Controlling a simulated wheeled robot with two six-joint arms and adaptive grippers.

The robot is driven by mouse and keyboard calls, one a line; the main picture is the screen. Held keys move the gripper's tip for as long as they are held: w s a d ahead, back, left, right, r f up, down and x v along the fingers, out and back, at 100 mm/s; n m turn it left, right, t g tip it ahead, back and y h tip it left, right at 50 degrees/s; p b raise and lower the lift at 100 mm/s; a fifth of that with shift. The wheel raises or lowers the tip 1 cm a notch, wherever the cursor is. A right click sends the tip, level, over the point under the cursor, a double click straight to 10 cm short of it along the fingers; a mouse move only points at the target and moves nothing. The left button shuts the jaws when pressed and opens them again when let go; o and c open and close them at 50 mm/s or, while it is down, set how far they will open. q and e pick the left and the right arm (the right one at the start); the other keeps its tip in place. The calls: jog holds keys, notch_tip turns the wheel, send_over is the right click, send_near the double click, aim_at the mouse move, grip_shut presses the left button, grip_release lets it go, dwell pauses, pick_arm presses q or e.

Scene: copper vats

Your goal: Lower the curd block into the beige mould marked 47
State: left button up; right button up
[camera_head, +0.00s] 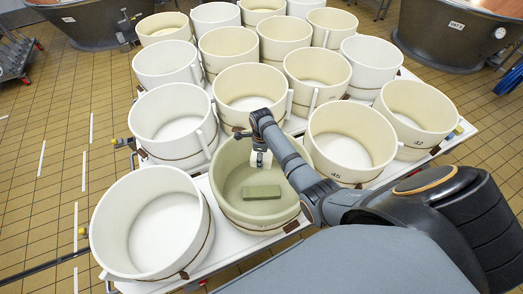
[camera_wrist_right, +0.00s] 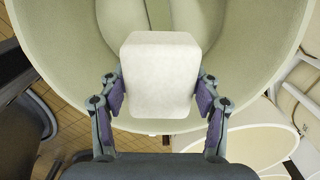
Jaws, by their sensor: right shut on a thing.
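My right gripper (camera_head: 262,160) hangs from its arm above the open front-row beige mould (camera_head: 229,170). In the wrist view the right gripper (camera_wrist_right: 160,95) has its purple pads shut on the two sides of a pale curd block (camera_wrist_right: 160,72), with the mould's wall (camera_wrist_right: 250,40) around and beyond it. In the head view the held block is hard to make out. A flat olive slab shape (camera_head: 262,192) shows low inside this mould; I cannot tell whether it is a separate thing. No number is readable on this mould. My left gripper is not in view.
A white mould (camera_head: 110,222) stands at left and a cream mould marked 45 (camera_head: 350,175) at right, both close by. A mould marked 42 (camera_head: 415,140) is farther right. More open moulds crowd the table behind. Copper vats stand at the back corners.

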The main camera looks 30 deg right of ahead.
jog(key=shift+f+b, duration=2.3)
jog(key=shift+b, duration=0.5)
notch_tip(320, 180, down, 22)
jog(key=b, duration=1.4)
jog(key=shift+b, duration=0.35)
jog(key=shift+f+b, duration=0.6)
jog(key=shift+f, duration=0.15)
jog(key=shift+f+b, duration=0.65)
jog(key=shift+f, duration=0.2)
jog(key=o, duration=1.5)
jog(key=shift+r, duration=0.1)
notch_tip(320, 180, up, 12)
jog(key=shift+f, duration=0.1)
